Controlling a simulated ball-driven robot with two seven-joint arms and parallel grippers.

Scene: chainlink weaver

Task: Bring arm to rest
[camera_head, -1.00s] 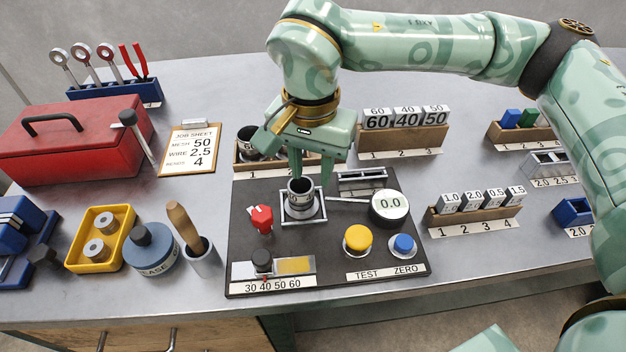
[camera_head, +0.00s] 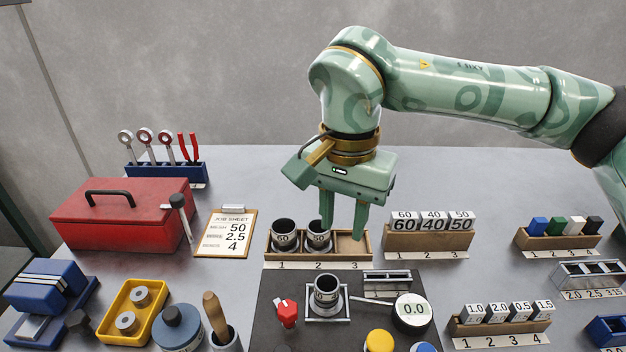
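My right gripper (camera_head: 343,225) hangs fingers down in the middle of the view, held by my green arm from the right. Its two fingers are apart with nothing between them. In the picture they overlap the right part of a wooden rack (camera_head: 362,258) numbered 1 to 3; I cannot tell their exact height above it. A dark cup (camera_head: 326,291) stands upright in the square metal holder on the black panel (camera_head: 270,310), apart from the fingers. My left gripper is not in view.
Two cups stand in rack slots 1 (camera_head: 283,236) and 2 (camera_head: 318,236); slot 3 looks empty. Numbered blocks (camera_head: 432,222) stand to the right. A red toolbox (camera_head: 118,220), job sheet (camera_head: 226,233) and yellow tray (camera_head: 133,312) are on the left. The table's back middle is clear.

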